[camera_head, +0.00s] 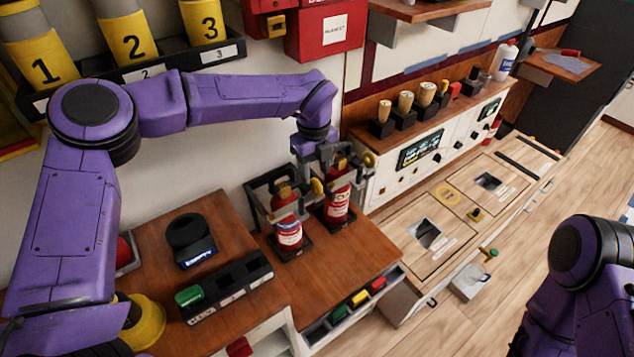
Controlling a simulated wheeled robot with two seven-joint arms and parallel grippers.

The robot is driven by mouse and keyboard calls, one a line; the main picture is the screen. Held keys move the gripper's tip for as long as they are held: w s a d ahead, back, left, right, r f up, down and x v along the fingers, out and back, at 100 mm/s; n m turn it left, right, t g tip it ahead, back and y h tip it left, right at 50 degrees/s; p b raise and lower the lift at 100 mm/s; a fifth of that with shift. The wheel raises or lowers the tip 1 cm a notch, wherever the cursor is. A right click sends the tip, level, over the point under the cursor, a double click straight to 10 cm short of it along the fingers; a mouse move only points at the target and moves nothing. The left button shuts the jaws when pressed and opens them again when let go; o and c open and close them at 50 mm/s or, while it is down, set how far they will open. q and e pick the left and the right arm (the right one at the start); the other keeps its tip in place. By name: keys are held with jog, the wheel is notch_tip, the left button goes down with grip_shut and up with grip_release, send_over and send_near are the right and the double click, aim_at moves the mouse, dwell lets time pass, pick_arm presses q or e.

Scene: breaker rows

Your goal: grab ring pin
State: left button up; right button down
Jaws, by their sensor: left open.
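Two small red fire extinguishers stand upright in black holders on the wooden counter, the left one (289,232) and the right one (337,205). My left gripper (325,168) points down over the extinguisher tops, between the two rings. Its jaws are open and it covers part of the right extinguisher's head. I cannot tell whether it touches anything. My right arm shows at the lower right; its gripper is out of frame.
A black speaker-like device (190,240) and a black tray (228,288) with a green cylinder stand left on the counter. A control panel (420,150) with knobs rises behind to the right. Yellow numbered cylinders (130,40) are at upper left.

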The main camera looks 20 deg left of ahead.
aim_at(316, 181)
pick_arm(q)
jog(key=shift+s+a+f+p, duration=0.15)
jog(key=shift+s+f+p, duration=0.15)
jog(key=shift+s, duration=0.2)
jog(key=shift+w+f+p, duration=0.1)
jog(key=shift+f+p, duration=0.4)
jog(key=shift+f, duration=0.25)
jog(key=f, duration=0.1)
jog(key=w+f, duration=0.1)
jog(key=f, duration=0.1)
jog(key=w+f, duration=0.1)
jog(key=shift+w+d+f, duration=0.2)
jog(key=shift+f, duration=0.15)
jog(key=shift+s+a+r, duration=0.1)
jog(key=shift+s+r, duration=0.25)
jog(key=shift+s, duration=0.15)
jog(key=shift+c, duration=0.3)
jog(key=shift+s, duration=0.1)
jog(key=c, duration=0.5)
jog(key=shift+w+f, duration=0.1)
jog(key=shift+w, duration=0.1)
grip_shut()
pick_arm(e)
notch_tip(316, 181, up, 2)
jog(key=shift+s+d+r, duration=0.1)
